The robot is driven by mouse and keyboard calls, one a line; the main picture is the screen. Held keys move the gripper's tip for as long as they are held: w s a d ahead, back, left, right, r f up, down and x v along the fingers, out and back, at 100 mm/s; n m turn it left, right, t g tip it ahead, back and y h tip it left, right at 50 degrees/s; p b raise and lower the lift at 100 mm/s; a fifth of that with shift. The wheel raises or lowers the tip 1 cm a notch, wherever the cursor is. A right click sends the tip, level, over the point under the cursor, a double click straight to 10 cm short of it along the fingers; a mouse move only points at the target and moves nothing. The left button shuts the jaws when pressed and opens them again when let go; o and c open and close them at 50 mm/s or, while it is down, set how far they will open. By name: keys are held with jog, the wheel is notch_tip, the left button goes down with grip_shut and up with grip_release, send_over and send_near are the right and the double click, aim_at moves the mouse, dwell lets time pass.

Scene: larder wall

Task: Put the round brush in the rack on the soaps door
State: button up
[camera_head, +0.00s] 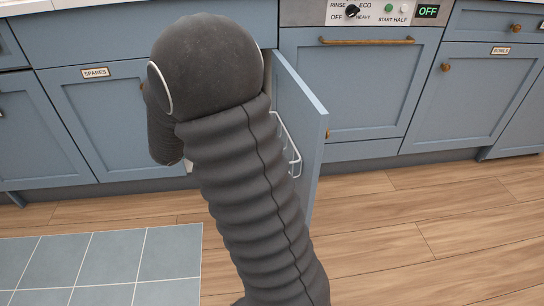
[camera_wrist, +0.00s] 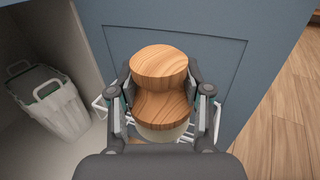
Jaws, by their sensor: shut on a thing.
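The round brush (camera_wrist: 159,66) has a wooden knob, a wider wooden body and pale bristles below. My gripper (camera_wrist: 161,100) is shut on it, with a finger on each side of the wood. The rack (camera_wrist: 217,121) is a white wire basket on the inner face of the open soaps door (camera_wrist: 220,60). The brush is over the rack, bristles down; I cannot tell whether they touch its wires. In the head view, the rack (camera_head: 297,160) and door (camera_head: 310,110) show right of my arm, which hides the gripper and brush.
A pale bin (camera_wrist: 52,108) with handles stands inside the open cupboard at left. Closed blue cupboard doors flank the opening, one labelled SPARES (camera_head: 95,73). A dishwasher panel (camera_head: 375,12) is at right. The wooden floor (camera_head: 400,225) at right is clear.

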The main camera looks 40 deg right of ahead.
jog(key=s+d+m+g+y+b, duration=0.1)
jog(key=s+d+m+g, duration=0.1)
jog(key=s+m+g, duration=0.35)
jog(key=g+b, duration=0.2)
send_near(289, 129)
jog(key=shift+n, duration=0.45)
jog(key=d+r, duration=0.1)
jog(key=s+d+r, duration=0.1)
jog(key=d+r, duration=0.1)
jog(key=s+d+r, duration=0.1)
jog(key=r, duration=0.1)
jog(key=shift+d+r, duration=0.1)
jog(key=shift+d, duration=0.15)
jog(key=shift+f+b, duration=0.5)
jog(key=shift+f, duration=1.5)
jog(key=shift+f, duration=0.6)
jog(key=o, duration=1.2)
jog(key=shift+r, duration=0.1)
